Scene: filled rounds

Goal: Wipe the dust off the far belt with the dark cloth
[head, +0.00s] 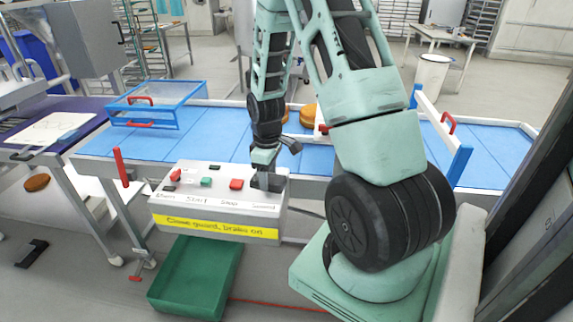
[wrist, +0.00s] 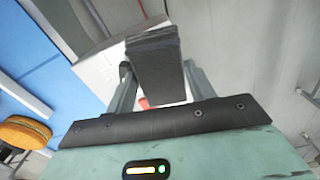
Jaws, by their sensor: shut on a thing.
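My gripper (head: 266,158) points down over the right end of the white control box (head: 215,208). It is shut on a dark folded thing, which I take for the dark cloth (head: 268,182). In the wrist view the cloth (wrist: 153,58) stands as a dark grey layered block between the fingers of my gripper (wrist: 160,88). The cloth is at the box's top; I cannot tell if it touches. The blue belt (head: 200,140) runs across behind the box, partly hidden by my arm. I cannot make out dust on it.
Brown rounds (head: 308,115) lie on the belt behind my arm. A clear blue-framed guard (head: 165,95) stands over the belt's left part. Red (head: 236,184) and green (head: 207,182) buttons are on the box. A green crate (head: 195,275) is below it. A blue-framed barrier (head: 458,166) stands right.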

